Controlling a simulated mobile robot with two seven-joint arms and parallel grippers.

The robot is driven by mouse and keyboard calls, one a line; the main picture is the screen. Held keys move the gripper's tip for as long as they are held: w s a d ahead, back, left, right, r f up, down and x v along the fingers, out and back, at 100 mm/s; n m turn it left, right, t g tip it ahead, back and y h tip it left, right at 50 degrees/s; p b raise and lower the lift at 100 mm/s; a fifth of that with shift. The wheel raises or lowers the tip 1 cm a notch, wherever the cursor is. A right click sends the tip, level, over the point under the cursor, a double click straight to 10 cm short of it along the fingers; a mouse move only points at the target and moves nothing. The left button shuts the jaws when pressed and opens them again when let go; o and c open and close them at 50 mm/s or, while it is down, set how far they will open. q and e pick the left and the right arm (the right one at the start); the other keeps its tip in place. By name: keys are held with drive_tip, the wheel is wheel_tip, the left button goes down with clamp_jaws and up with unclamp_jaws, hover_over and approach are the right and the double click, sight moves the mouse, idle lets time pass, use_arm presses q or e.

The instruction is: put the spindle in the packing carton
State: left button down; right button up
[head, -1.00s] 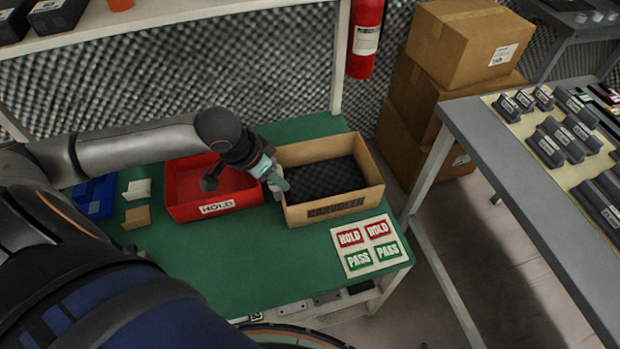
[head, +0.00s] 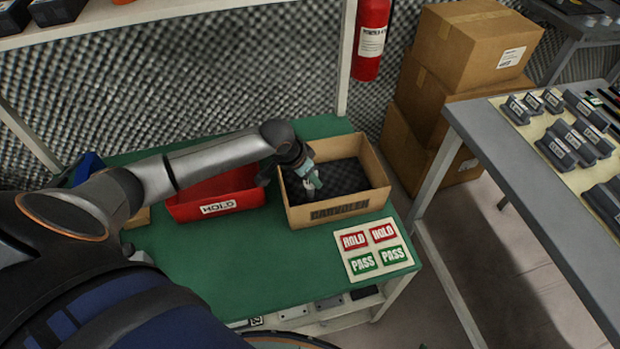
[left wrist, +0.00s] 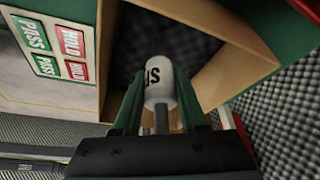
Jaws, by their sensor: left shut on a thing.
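The packing carton (head: 375,201) is an open brown box with dark foam inside, on the green bench top. My left gripper (head: 311,188) is over the left part of the carton's opening in the head view. In the left wrist view, the gripper (left wrist: 158,105) is shut on the spindle (left wrist: 160,79), a white rounded cylinder with black lettering and a grey shaft. The carton wall (left wrist: 245,40) shows beyond it in that view. In the head view the spindle is small and mostly hidden by the fingers. My right gripper is not in view.
A red HOLD bin (head: 238,198) stands just left of the carton. A card of HOLD and PASS labels (head: 377,249) lies in front of it. A grey table (head: 500,185) with dark parts is at the right. Brown boxes (head: 470,50) and a fire extinguisher (head: 369,40) are behind.

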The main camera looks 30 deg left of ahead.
use_arm(q)
drive_tip(key=shift+f, duration=0.25)
drive_tip(key=shift+f, duration=0.6)
drive_tip(key=shift+c, duration=2.3)
unclamp_jaws()
